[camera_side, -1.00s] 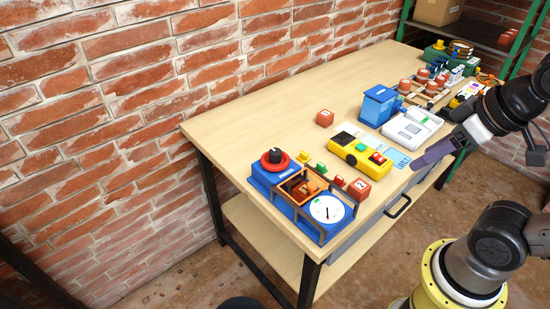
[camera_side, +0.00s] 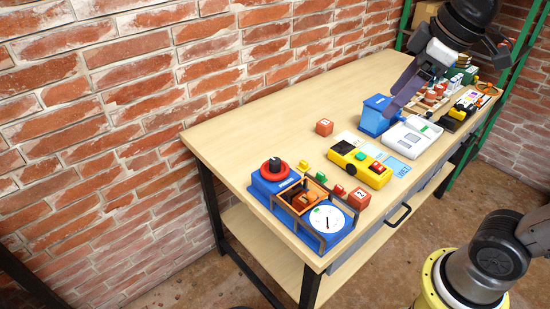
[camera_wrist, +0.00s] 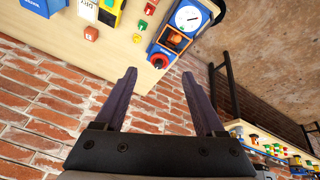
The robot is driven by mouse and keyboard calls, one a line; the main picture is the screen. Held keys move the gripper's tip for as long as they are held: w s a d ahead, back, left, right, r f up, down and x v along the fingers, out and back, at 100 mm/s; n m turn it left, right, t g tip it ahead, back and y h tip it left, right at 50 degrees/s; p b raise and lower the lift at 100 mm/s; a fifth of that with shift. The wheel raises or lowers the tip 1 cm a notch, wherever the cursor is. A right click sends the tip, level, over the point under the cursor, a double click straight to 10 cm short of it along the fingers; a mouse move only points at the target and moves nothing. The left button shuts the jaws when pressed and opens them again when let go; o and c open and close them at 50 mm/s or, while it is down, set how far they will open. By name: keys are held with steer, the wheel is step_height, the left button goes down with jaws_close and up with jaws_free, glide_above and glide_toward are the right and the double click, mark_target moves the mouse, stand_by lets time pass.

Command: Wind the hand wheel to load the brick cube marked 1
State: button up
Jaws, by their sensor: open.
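The brick cube marked 1 (camera_side: 324,127) sits alone on the bench, left of the blue box. The hand wheel (camera_side: 275,166), a red ring with a black knob, tops the blue press (camera_side: 262,187), which has an orange-and-brown frame and a white dial (camera_side: 326,219). The press also shows at the top of the wrist view, with its dial (camera_wrist: 188,18). A red cube (camera_wrist: 91,33) lies left of it there, its number unreadable. My gripper (camera_wrist: 163,88) is open and empty.
A red cube marked 2 (camera_side: 359,198) sits right of the press, beside small red and green pieces. A yellow unit (camera_side: 360,164), blue box (camera_side: 375,115) and white device (camera_side: 411,136) crowd the right. The bench's back left is clear; a brick wall stands behind.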

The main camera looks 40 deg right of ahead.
steer(key=w+r+n+g, duration=0.1)
steer(key=w, duration=0.6)
steer(key=n+g, duration=0.3)
steer(key=g, duration=0.1)
glide_above(275, 160)
step_height(275, 160, down, 15)
step_height(275, 160, down, 13)
steer(key=shift+f, duration=0.15)
steer(key=shift+c, duration=0.2)
jaws_close()
